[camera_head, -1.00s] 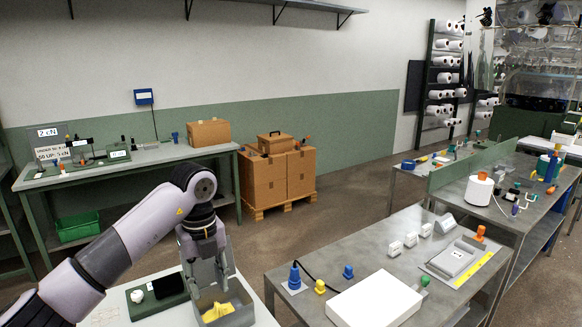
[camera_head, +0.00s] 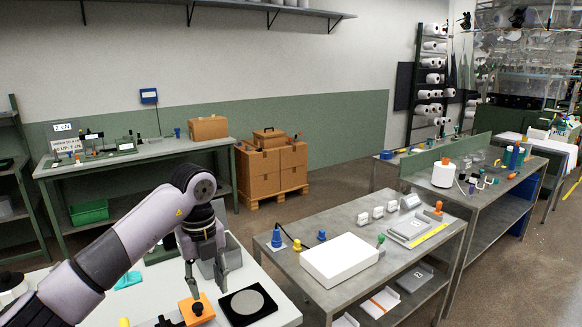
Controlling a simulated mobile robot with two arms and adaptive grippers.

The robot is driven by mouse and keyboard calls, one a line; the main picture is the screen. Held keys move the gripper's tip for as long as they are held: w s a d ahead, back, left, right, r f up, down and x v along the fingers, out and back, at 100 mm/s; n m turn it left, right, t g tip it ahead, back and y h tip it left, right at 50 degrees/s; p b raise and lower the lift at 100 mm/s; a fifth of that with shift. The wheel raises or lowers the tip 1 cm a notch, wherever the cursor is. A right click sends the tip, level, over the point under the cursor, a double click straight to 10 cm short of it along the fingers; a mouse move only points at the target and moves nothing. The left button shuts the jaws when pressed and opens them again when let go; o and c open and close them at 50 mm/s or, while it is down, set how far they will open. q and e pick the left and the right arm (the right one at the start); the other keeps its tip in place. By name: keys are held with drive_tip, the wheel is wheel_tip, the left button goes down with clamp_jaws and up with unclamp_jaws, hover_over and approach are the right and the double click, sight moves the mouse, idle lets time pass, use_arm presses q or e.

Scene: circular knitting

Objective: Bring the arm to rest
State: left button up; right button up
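My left arm reaches in from the left, bent at the elbow, with its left gripper (camera_head: 207,290) hanging downward over the white table (camera_head: 285,313). Its two fingers are apart, and I see nothing held between them. An orange block (camera_head: 197,309) lies just below the fingers; whether they touch it I cannot tell. A black square plate with a grey disc (camera_head: 248,301) lies just right of the gripper. A grey bin (camera_head: 234,253) stands behind the gripper and is partly hidden by it. My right gripper is not in view.
A metal bench (camera_head: 284,256) to the right carries a large white box (camera_head: 339,259) and several small parts. A teal piece (camera_head: 128,280) lies left on the white table. Cardboard boxes (camera_head: 271,170) stand by the wall. Open floor lies between the benches.

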use_arm(q)
drive_tip(key=s+d+f+n+h+b, duration=0.2)
drive_tip(key=d+f+h, duration=1.3)
drive_tip(key=d+f, duration=0.25)
drive_tip(key=a+f+n+t+y, duration=0.2)
drive_tip(key=a+f+n+t, duration=0.2)
drive_tip(key=f+n+t, duration=0.45)
drive_tip(key=a+f+n+t+y, duration=0.25)
drive_tip(key=a+f+n, duration=0.3)
drive_tip(key=f, duration=0.65)
drive_tip(key=s+a+f+n+g+y+b, duration=0.1)
drive_tip(key=s+a+f+n+y, duration=0.35)
drive_tip(key=s+f, duration=0.55)
drive_tip(key=s+a+f+n+g+y, duration=0.1)
drive_tip(key=s+a+f+n+y, duration=0.25)
drive_tip(key=s+a+f, duration=0.6)
drive_tip(key=s+f+n+g+y, duration=0.1)
drive_tip(key=s+f+g, duration=0.3)
drive_tip(key=s, duration=1.1)
drive_tip(key=s+f+n+g+y, duration=0.1)
drive_tip(key=s+f+g, duration=0.3)
drive_tip(key=s+f, duration=0.5)
drive_tip(key=s, duration=0.6)
drive_tip(key=shift+n+b, duration=0.3)
drive_tip(key=shift+b, duration=0.05)
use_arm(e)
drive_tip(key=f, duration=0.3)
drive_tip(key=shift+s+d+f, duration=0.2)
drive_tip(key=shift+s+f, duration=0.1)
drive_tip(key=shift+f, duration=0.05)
